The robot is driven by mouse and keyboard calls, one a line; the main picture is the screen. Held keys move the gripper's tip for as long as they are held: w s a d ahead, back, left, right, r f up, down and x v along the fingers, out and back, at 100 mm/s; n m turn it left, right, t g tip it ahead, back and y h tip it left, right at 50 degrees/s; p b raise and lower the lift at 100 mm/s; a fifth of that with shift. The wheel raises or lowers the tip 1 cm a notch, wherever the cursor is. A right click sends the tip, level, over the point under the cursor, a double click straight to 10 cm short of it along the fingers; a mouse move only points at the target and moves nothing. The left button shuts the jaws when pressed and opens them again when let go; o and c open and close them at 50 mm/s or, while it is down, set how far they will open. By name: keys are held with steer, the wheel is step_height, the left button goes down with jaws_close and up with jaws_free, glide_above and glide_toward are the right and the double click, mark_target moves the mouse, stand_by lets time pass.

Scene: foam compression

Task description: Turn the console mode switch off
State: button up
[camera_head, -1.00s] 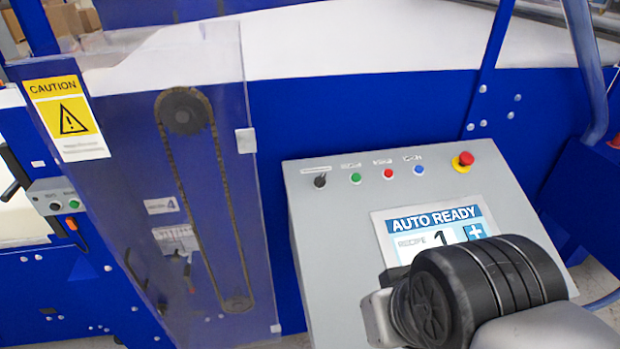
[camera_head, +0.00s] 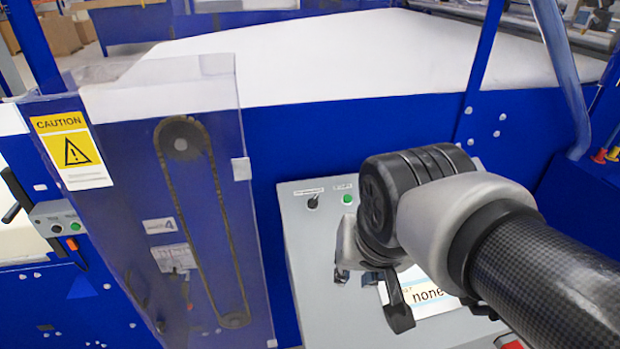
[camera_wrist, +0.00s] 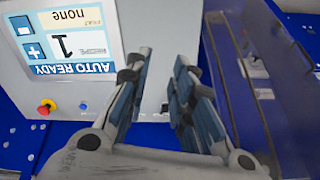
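The mode switch (camera_head: 313,201) is a small black knob at the upper left of the grey console (camera_head: 305,255); which position it points to is too small to tell. In the wrist view a dark knob, apparently the same switch (camera_wrist: 165,107), shows in the gap between the fingers. My gripper (camera_head: 370,292) is over the console, lower right of the switch and apart from it. In the wrist view my gripper (camera_wrist: 162,68) is open and empty. The screen (camera_wrist: 65,40) appears upside down there and reads AUTO READY.
A green button (camera_head: 347,199) sits just right of the switch. A clear guard (camera_head: 215,130) over a chain stands left of the console.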

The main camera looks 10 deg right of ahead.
mark_target(315, 197)
steer(key=shift+o, duration=0.3)
steer(key=w+r+m+p, duration=0.2)
steer(key=w+r+p, duration=0.2)
steer(key=w, duration=0.5)
step_height(315, 197, up, 2)
steer(key=shift+w+r+m, duration=0.1)
steer(key=shift+w+m, duration=0.05)
steer(key=shift+m, duration=0.15)
steer(key=w+a+r+m+p, duration=0.1)
steer(key=w+r+m+p, duration=0.2)
steer(key=w, duration=0.7)
steer(key=shift+t, duration=0.3)
steer(key=x, duration=1.8)
steer(key=shift+s+d+f, duration=0.1)
steer(key=shift+d+f, duration=0.1)
steer(key=shift+f, duration=0.1)
steer(key=shift+c, duration=0.5)
jaws_close()
